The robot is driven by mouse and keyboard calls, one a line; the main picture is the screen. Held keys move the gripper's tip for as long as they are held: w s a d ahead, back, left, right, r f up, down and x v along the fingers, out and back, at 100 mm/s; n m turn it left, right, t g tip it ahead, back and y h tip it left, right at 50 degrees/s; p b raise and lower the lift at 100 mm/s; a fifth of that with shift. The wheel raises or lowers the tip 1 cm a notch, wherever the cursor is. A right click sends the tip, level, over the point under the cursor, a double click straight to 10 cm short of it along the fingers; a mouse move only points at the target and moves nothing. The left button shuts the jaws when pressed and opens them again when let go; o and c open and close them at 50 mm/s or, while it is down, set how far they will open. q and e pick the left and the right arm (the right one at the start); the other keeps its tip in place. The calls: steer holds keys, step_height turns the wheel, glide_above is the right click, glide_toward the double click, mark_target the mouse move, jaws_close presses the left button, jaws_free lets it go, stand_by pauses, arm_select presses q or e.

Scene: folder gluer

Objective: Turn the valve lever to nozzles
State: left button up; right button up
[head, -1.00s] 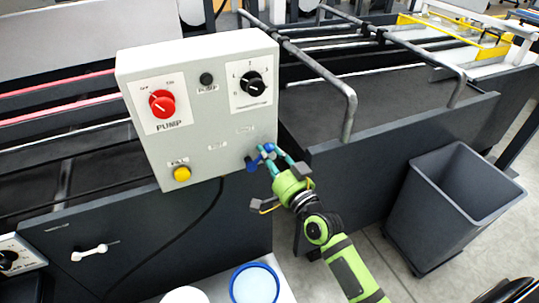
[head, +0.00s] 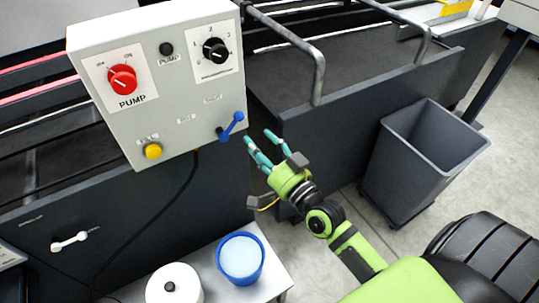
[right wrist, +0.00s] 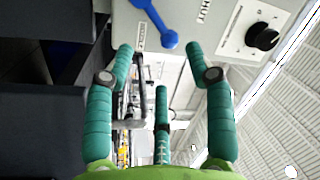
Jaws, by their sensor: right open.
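The blue valve lever (head: 232,126) sits at the lower right of the grey control box's front, its handle pointing up and to the right. Small labels are near it, too small to read. My right gripper (head: 258,142), with teal fingers and a green body, is open and empty just right of the lever, apart from it. In the right wrist view the lever (right wrist: 158,22) shows at the top, beyond the spread fingertips (right wrist: 160,70). My left gripper is not in view.
The control box (head: 190,70) carries a red pump knob (head: 122,79), a black dial (head: 215,51) and a yellow button (head: 152,151). A grey bin (head: 425,150) stands at right. A blue-rimmed tub (head: 240,258) and a white lidded pot (head: 174,286) stand below.

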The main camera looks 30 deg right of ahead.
steer(key=shift+v, duration=2.05)
steer(key=s+d+f+n+g+h, duration=0.15)
steer(key=s+f+g, duration=0.35)
steer(key=f, duration=1.3)
steer(key=s+f+n+g+h, duration=0.1)
steer(key=s+f+n+g, duration=0.3)
steer(key=f, duration=1.5)
steer(key=s+f+n+g, duration=0.1)
steer(key=s+f+g, duration=0.2)
steer(key=s, duration=0.6)
steer(key=s+a+f+n+g, duration=0.1)
steer(key=s+f+g, duration=0.2)
steer(key=s+f, duration=0.5)
steer(key=s+f+n+g, duration=0.2)
steer(key=s+f, duration=0.3)
steer(key=s, duration=0.5)
steer(key=shift+s+a+f+g+h, duration=0.2)
steer(key=shift+f+g+h, duration=0.2)
steer(key=shift+g, duration=0.3)
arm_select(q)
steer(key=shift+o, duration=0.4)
arm_select(e)
steer(key=shift+w, duration=0.1)
